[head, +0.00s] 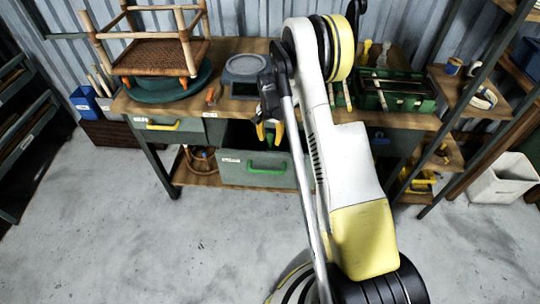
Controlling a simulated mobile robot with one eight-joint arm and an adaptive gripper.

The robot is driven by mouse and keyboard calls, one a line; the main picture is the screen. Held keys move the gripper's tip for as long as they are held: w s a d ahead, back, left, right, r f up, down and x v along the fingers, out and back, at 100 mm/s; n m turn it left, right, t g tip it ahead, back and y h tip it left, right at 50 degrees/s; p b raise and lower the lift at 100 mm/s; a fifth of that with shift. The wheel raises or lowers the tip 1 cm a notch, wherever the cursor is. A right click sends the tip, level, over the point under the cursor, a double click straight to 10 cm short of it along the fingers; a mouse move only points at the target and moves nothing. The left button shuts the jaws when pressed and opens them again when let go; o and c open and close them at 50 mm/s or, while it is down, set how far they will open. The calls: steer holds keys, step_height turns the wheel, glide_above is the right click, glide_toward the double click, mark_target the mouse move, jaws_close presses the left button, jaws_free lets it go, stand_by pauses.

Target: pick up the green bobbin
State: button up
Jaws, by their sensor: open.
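I cannot make out a green bobbin in this view. My gripper (268,138) has yellow fingers, points down and is open, with nothing seen between the fingers. It hangs at the front of the workbench, over or just in front of the dark opening of a grey drawer (232,172) with a green handle (266,169). This drawer looks pulled out, and its inside is too dark to read. My arm hides part of the drawer's right side and the bench behind it.
A rattan-seated stool frame (158,54) stands on a dark green round stand (172,88) at the bench's left. A grey device (245,66) sits beside it. A green toolbox (398,101) is at the right. A shelf holds a small spool (453,66). The front floor is clear.

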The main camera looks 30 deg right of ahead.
mark_target(270, 143)
step_height(270, 143, down, 3)
steer(key=shift+f+b, duration=0.1)
steer(key=shift+b, duration=0.3)
jaws_close()
